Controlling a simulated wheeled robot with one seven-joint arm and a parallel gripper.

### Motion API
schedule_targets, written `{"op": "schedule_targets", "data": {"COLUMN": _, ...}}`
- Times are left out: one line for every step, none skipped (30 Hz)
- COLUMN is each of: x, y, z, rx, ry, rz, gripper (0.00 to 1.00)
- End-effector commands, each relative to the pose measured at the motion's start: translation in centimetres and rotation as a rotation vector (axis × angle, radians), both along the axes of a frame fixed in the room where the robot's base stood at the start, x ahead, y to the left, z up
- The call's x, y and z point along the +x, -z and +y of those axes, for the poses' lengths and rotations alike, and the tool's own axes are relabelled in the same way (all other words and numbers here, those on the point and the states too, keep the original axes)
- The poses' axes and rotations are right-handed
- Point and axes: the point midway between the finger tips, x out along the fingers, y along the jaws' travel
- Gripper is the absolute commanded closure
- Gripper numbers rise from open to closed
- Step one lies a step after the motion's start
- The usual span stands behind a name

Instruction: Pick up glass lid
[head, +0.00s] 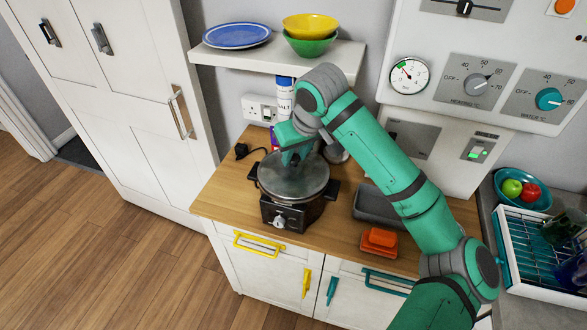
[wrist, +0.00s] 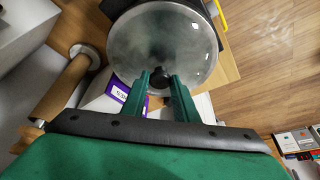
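The round glass lid (head: 293,182) lies on the dark slow cooker (head: 290,213) on the wooden counter. In the wrist view, the glass lid (wrist: 163,35) fills the top middle, with its dark knob (wrist: 161,76) near the fingertips. My gripper (head: 291,160) is above the far part of the lid, pointing down at it. In the wrist view, my gripper (wrist: 160,83) has its two green fingers apart, with the knob just beyond or between their tips. I cannot tell if either finger touches the knob.
A salt container (head: 284,98) stands behind the cooker, below a shelf (head: 345,55) with a blue plate and two bowls. A dish rack (head: 530,250) and fruit bowl (head: 542,203) are farther right.

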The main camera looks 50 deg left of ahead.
Motion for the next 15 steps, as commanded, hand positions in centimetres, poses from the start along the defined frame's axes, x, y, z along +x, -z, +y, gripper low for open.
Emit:
{"op": "schedule_targets", "data": {"x": 0.03, "y": -0.04, "z": 0.0, "rx": 0.001, "ry": 0.0, "rz": 0.0, "gripper": 0.98}}
{"op": "schedule_targets", "data": {"x": 0.03, "y": -0.04, "z": 0.0, "rx": 0.001, "ry": 0.001, "rz": 0.0, "gripper": 1.0}}
{"op": "schedule_targets", "data": {"x": 0.02, "y": -0.04, "z": 0.0, "rx": 0.001, "ry": 0.0, "rz": 0.0, "gripper": 1.0}}
{"op": "schedule_targets", "data": {"x": 0.02, "y": -0.05, "z": 0.01, "rx": 0.001, "ry": 0.0, "rz": 0.0, "gripper": 1.0}}
{"op": "schedule_targets", "data": {"x": 0.04, "y": -0.1, "z": 0.02, "rx": 0.002, "ry": 0.0, "rz": -0.001, "gripper": 1.0}}
{"op": "schedule_targets", "data": {"x": 0.04, "y": -0.1, "z": 0.02, "rx": 0.002, "ry": 0.0, "rz": -0.001, "gripper": 1.0}}
{"op": "schedule_targets", "data": {"x": 0.04, "y": -0.1, "z": 0.02, "rx": 0.002, "ry": 0.0, "rz": -0.001, "gripper": 1.0}}
{"op": "schedule_targets", "data": {"x": 0.04, "y": -0.1, "z": 0.02, "rx": 0.002, "ry": 0.0, "rz": -0.001, "gripper": 1.0}}
{"op": "schedule_targets", "data": {"x": 0.03, "y": -0.1, "z": 0.02, "rx": 0.002, "ry": 0.0, "rz": -0.001, "gripper": 1.0}}
{"op": "schedule_targets", "data": {"x": 0.03, "y": -0.11, "z": 0.01, "rx": 0.002, "ry": 0.0, "rz": -0.001, "gripper": 1.0}}
{"op": "schedule_targets", "data": {"x": 0.02, "y": -0.14, "z": 0.01, "rx": 0.002, "ry": 0.0, "rz": -0.001, "gripper": 1.0}}
{"op": "schedule_targets", "data": {"x": 0.03, "y": -0.21, "z": 0.03, "rx": 0.002, "ry": 0.0, "rz": -0.001, "gripper": 1.0}}
{"op": "schedule_targets", "data": {"x": 0.02, "y": -0.28, "z": 0.03, "rx": 0.002, "ry": 0.0, "rz": -0.001, "gripper": 1.0}}
{"op": "schedule_targets", "data": {"x": 0.02, "y": -0.4, "z": 0.04, "rx": 0.003, "ry": 0.0, "rz": -0.001, "gripper": 1.0}}
{"op": "schedule_targets", "data": {"x": 0.02, "y": -0.6, "z": 0.05, "rx": 0.003, "ry": 0.0, "rz": -0.001, "gripper": 1.0}}
